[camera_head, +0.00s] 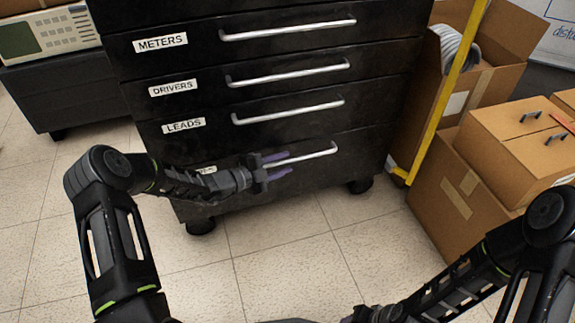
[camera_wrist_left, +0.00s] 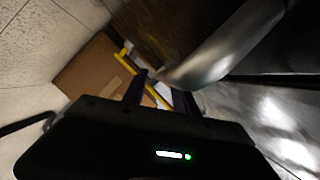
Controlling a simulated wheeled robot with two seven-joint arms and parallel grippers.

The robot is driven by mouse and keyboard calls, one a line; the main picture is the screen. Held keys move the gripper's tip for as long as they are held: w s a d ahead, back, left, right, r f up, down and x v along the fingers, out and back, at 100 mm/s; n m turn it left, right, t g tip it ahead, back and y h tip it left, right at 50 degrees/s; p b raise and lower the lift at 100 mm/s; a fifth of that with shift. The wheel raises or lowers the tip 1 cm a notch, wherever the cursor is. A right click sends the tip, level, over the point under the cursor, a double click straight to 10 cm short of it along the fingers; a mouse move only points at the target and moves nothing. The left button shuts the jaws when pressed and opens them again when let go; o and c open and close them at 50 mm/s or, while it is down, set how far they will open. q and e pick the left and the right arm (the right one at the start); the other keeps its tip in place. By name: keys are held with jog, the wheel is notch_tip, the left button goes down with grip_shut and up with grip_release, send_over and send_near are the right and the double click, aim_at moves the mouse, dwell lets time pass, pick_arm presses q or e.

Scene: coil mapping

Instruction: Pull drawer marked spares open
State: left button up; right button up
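The black drawer cabinet (camera_head: 290,50) fills the upper middle of the head view. Its bottom drawer (camera_head: 315,178) looks closed, and its label (camera_head: 207,169) is mostly hidden behind my left arm, so I cannot read it. My left gripper (camera_head: 277,168) is at the left part of the bottom drawer's silver handle (camera_head: 318,153), fingers apart. In the left wrist view, the handle (camera_wrist_left: 220,52) runs close in front of the open fingertips (camera_wrist_left: 162,90); I cannot tell if they touch. My right gripper (camera_head: 358,317) is partly cut off at the bottom edge.
Drawers above are labelled METERS (camera_head: 160,42), DRIVERS (camera_head: 173,87) and LEADS (camera_head: 184,125). Cardboard boxes (camera_head: 470,190) and a yellow frame (camera_head: 447,95) stand to the right. The tiled floor (camera_head: 285,265) before the cabinet is clear.

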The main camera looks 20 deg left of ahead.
pick_arm(q)
jog(key=shift+x, duration=1.05)
jog(key=shift+c, duration=0.2)
grip_shut()
dwell(0.4)
